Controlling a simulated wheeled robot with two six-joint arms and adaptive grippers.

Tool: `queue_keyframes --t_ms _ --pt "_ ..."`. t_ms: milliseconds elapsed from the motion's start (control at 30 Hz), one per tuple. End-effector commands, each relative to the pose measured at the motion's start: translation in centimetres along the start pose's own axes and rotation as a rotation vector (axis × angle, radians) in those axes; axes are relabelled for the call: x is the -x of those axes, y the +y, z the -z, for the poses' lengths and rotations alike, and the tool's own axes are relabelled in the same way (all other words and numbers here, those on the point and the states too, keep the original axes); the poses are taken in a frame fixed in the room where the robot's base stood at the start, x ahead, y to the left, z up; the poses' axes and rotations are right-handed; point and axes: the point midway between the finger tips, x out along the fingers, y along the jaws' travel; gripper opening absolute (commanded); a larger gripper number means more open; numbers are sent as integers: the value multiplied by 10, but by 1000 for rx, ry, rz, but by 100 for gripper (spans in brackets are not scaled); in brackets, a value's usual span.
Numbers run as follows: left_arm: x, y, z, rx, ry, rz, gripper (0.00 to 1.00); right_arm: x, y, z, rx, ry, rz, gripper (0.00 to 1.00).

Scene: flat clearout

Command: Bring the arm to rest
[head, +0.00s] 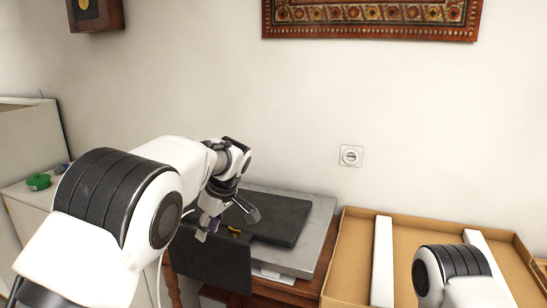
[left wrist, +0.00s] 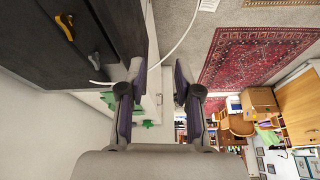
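My left arm reaches in from the left in the head view. Its gripper (head: 228,222) hangs over the front left part of a dark flat slab (head: 278,218). The fingers are spread apart with nothing seen between them. In the left wrist view the gripper (left wrist: 158,82) also shows a clear gap between its two fingers. Only a white and black part of my right arm shows at the lower right of the head view; its gripper is out of view.
The dark slab lies on a grey board (head: 318,238) against the wall. An open cardboard box (head: 349,250) with white strips is at right. A green item (head: 38,181) sits on a cabinet at left. A patterned rug (left wrist: 245,60) covers the floor.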

Motion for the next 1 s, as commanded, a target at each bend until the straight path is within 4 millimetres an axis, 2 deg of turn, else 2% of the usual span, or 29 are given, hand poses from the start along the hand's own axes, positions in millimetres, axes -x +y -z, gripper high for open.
queue_keyframes --t_ms 33,267,367,567,667,767,800,867,900,967,1000 --pt "-13 -2 -3 -2 -13 18 33 0 0 1 0 2 0 40" --pt "-65 -20 -13 -5 -73 105 33 0 0 1 0 3 0 40" --pt "-93 -38 -22 -9 -107 167 33 0 0 1 0 3 0 40" --pt "-162 -88 -50 -21 -199 304 33 0 0 1 0 2 0 40" --pt "-207 -126 -74 -48 -265 368 33 0 0 1 0 2 0 40" --pt "-259 -183 -111 -106 -362 419 33 0 0 1 0 2 0 40" --pt "-279 -209 -128 -138 -405 429 33 0 0 1 0 2 0 40" --pt "-303 -250 -156 -191 -471 430 33 0 0 1 0 2 0 40" --pt "-316 -280 -175 -231 -515 423 33 0 0 1 0 2 0 40" --pt "-330 -325 -203 -297 -578 396 33 1 0 1 0 2 0 40" --pt "-334 -356 -222 -345 -617 366 33 1 0 1 0 2 0 40"
